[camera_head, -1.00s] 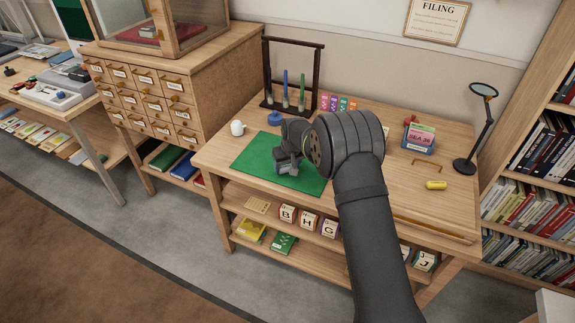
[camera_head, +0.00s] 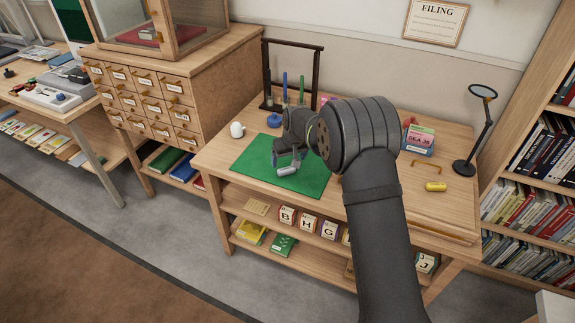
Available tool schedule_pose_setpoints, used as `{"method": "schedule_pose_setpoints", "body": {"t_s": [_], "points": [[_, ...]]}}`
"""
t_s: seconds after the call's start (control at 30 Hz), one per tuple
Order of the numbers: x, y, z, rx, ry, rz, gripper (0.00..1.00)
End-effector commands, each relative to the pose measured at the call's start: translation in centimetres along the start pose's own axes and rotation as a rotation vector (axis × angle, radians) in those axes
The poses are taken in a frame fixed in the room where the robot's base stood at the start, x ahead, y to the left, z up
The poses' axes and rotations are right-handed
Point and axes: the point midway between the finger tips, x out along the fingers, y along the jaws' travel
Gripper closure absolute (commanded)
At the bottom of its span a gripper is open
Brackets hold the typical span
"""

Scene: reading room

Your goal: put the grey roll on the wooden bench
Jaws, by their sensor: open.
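The grey roll (camera_head: 288,171) is a small light-grey cylinder lying on its side on the green mat (camera_head: 251,160). The mat lies on the top of the wooden bench (camera_head: 425,206). My gripper (camera_head: 287,158) is open, just above and behind the roll, with its fingers pointing down. Whether a fingertip still touches the roll is too small to tell. My arm covers the middle of the bench.
A white pot (camera_head: 237,130) and a blue round object (camera_head: 274,120) stand left of my gripper. A dark rack (camera_head: 322,75) stands behind. A yellow roll (camera_head: 436,187), a lamp (camera_head: 465,165) and a boxed item (camera_head: 419,140) are at the right.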

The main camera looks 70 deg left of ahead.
Motion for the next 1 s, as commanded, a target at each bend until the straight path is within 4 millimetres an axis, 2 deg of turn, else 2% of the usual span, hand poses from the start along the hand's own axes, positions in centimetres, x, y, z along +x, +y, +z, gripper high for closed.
{"method": "schedule_pose_setpoints", "body": {"t_s": [0.1, 0.33, 0.37, 0.87, 1.0], "points": [[-2.6, 0.0, -0.1, 0.000, 0.002, 0.000, 0.15], [-5.6, 0.0, 0.0, 0.000, 0.000, 0.000, 0.15], [-5.7, 0.0, 0.0, 0.000, 0.000, 0.000, 0.11], [-6.2, 0.0, 0.0, 0.000, -0.001, 0.000, 0.11], [-5.6, 0.4, 0.3, 0.006, 0.016, 0.012, 0.11]]}}
